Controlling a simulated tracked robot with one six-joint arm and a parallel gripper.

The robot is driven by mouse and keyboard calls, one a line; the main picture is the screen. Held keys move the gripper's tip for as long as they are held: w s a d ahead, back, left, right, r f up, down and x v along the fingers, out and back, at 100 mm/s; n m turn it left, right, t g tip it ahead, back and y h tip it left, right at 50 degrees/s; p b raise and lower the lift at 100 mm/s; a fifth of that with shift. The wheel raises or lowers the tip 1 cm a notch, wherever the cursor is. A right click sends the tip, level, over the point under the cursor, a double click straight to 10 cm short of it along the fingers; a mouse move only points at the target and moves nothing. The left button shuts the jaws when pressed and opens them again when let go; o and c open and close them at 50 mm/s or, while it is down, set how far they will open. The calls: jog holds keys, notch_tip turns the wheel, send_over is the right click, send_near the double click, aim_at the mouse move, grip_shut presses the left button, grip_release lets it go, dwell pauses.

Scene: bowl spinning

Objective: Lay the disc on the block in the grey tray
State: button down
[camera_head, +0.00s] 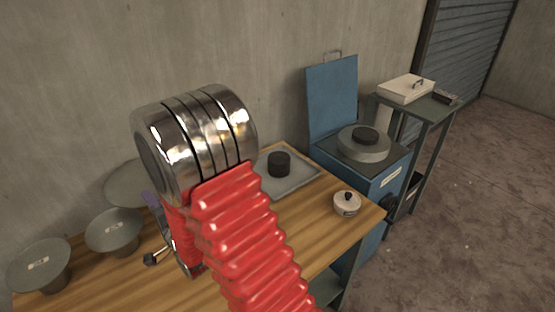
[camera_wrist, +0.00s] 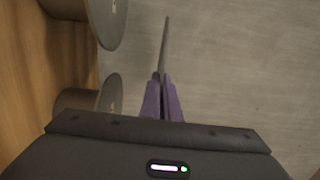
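The disc (camera_head: 124,184) is thin and grey, and shows left of my arm, partly hidden. In the wrist view the disc (camera_wrist: 166,45) is seen nearly edge-on, between the purple fingers of my gripper (camera_wrist: 163,92). The fingers are close together on its edge. In the head view my gripper (camera_head: 150,202) is mostly hidden behind my arm. The grey tray (camera_head: 299,183) lies on the wooden table, right of my arm, its left part hidden. The dark round block (camera_head: 279,164) stands in the tray. The disc is well to the left of the block, apart from it.
Two grey flared pieces (camera_head: 40,264) (camera_head: 113,231) stand on the table's left. A small lidded pot (camera_head: 347,204) stands near its right edge. Beyond is a blue machine (camera_head: 375,173) with a raised lid, then a stand with a white box (camera_head: 406,88). A wall runs behind.

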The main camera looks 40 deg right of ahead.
jog(key=shift+m+h, duration=0.7)
jog(key=shift+h, duration=0.2)
jog(key=d, duration=0.8)
jog(key=w+d, duration=0.1)
jog(key=d, duration=0.3)
jog(key=shift+d+r, duration=0.15)
jog(key=shift+d, duration=0.05)
jog(key=s+d+m+h, duration=0.1)
jog(key=s+d, duration=0.4)
jog(key=d, duration=1)
jog(key=s+d+m+g+h, duration=0.1)
jog(key=s+d, duration=0.5)
jog(key=d, duration=0.9)
jog(key=m+h, duration=0.1)
jog(key=h, duration=0.1)
jog(key=shift+d+h, duration=0.4)
jog(key=shift+f, duration=0.2)
jog(key=shift+f, duration=2.8)
jog(key=shift+f, duration=0.1)
jog(key=shift+f, duration=2)
jog(key=shift+f, duration=0.1)
